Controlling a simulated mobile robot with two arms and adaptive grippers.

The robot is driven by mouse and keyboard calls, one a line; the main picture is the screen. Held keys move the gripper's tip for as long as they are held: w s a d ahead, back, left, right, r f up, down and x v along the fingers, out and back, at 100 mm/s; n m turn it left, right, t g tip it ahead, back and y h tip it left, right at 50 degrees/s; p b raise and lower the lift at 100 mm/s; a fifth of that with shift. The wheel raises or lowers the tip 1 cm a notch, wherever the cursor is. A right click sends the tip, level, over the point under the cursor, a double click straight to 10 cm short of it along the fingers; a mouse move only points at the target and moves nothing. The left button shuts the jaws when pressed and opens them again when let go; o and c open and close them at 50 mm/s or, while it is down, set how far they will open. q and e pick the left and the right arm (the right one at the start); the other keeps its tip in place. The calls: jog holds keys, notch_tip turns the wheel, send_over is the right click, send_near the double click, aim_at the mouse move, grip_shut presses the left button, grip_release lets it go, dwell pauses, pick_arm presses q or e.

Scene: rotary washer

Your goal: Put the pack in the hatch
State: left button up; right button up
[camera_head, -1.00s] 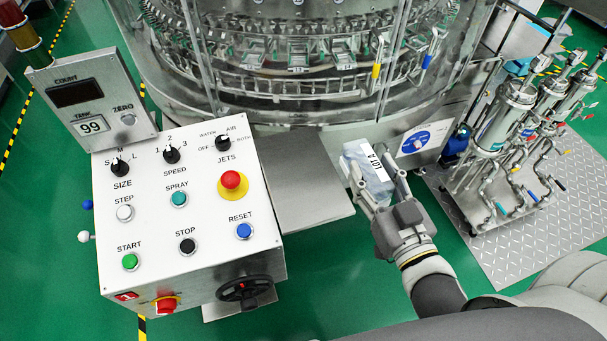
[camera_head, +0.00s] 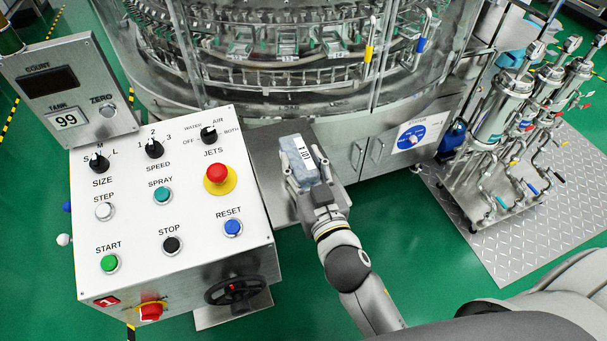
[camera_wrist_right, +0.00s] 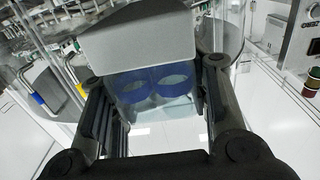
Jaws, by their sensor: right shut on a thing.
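The pack (camera_head: 297,160) is a clear bluish bag with a white lot label, seen in the head view above the metal shelf (camera_head: 262,150). My right gripper (camera_head: 305,172) is shut on it, one finger along each side. In the right wrist view the pack (camera_wrist_right: 160,88) sits between the fingers, with two dark blue rings inside a clear wrap and a pale face on top. I cannot tell which part is the hatch. My left gripper is not in view.
The control box (camera_head: 180,230) with buttons, a red stop knob and a handwheel stands left of the pack. The glazed rotary machine (camera_head: 290,60) is behind. A cylinder cart (camera_head: 500,130) stands on a metal plate at right. Green floor between is clear.

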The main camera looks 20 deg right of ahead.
notch_tip(320, 180, down, 3)
jog(key=shift+r, duration=0.15)
jog(key=shift+b, duration=0.3)
jog(key=shift+f, duration=0.2)
jog(key=o, duration=1.1)
jog(key=shift+r, duration=0.1)
